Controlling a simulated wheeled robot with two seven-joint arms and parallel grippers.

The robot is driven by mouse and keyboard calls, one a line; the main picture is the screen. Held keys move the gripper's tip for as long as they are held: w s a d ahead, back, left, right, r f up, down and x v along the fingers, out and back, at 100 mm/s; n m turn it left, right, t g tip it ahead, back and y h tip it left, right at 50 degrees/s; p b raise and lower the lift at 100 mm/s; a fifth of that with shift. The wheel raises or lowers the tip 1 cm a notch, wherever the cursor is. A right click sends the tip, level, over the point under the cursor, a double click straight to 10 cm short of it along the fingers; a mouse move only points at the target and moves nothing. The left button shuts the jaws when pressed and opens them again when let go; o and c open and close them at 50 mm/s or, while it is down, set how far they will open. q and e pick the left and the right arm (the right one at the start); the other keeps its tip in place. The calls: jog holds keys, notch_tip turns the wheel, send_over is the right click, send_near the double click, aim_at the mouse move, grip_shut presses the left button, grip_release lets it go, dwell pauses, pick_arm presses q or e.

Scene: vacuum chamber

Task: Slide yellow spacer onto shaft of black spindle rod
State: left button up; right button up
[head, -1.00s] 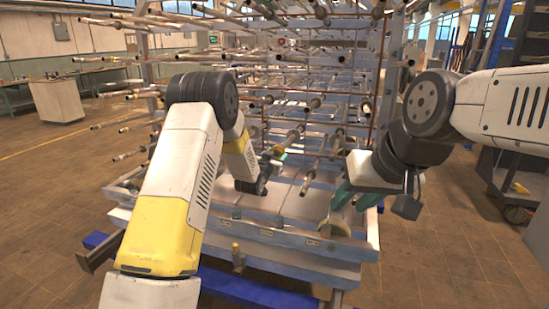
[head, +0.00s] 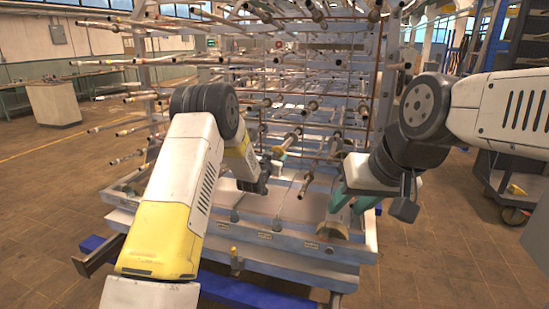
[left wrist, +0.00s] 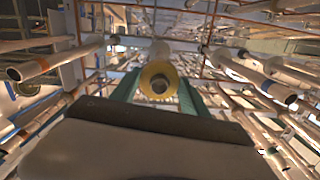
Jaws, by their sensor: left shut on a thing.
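My left gripper (head: 276,160) reaches in among the rods of the rack in the head view. In the left wrist view its two green fingers (left wrist: 158,90) are shut on the yellow spacer (left wrist: 147,72), a ring seen face-on with a brownish round middle. A pale rod (left wrist: 160,48) shows directly behind the ring, roughly in line with it; I cannot tell whether it enters the ring. The black spindle rod cannot be picked out for sure. My right gripper (head: 351,201) has its green fingers pointing down near a tan disc (head: 332,231); its jaw state is unclear.
Many rods with sleeves stick out of the rack, close around my left gripper; pale tubes (left wrist: 38,66) and (left wrist: 268,86) flank it. A metal tray (head: 262,236) lies along the rack's lower front. A dark cart (head: 512,190) stands at right. Floor at left is open.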

aim_at(281, 150)
pick_arm(q)
jog(key=shift+x, duration=2.5)
jog(key=shift+w+d, duration=0.1)
jog(key=shift+w, duration=0.05)
jog(key=shift+x, duration=1.3)
jog(key=o, duration=1.4)
jog(key=shift+o, duration=0.2)
jog(key=shift+v, duration=3.9)
